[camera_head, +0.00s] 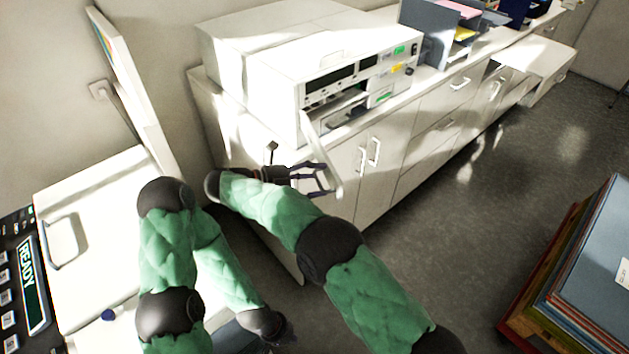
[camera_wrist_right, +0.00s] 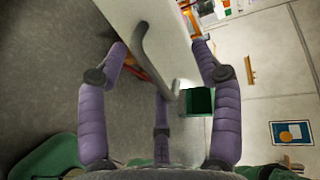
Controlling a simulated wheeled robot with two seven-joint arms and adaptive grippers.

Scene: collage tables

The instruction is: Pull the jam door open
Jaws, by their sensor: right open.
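The jam door (camera_head: 325,150) is a thin white panel on the front of the white machine (camera_head: 250,60). It stands swung out from the machine, with part of the dark interior showing beside it. My right gripper (camera_head: 318,178) is at the door's lower part. In the right wrist view the door (camera_wrist_right: 128,15) with its grey bar handle (camera_wrist_right: 148,50) reaches in between the spread purple fingers of the gripper (camera_wrist_right: 165,75). The fingers are open; I cannot tell whether any touches the handle. My left gripper (camera_head: 280,330) is low, dark and partly hidden, away from the door.
White cabinets (camera_head: 400,150) with bar handles run under the machine. A grey paper sorter (camera_head: 430,35) stands at the back. A stack of large boards (camera_head: 590,270) is at the right. A panel reading READY (camera_head: 33,285) is at the left. The floor between is clear.

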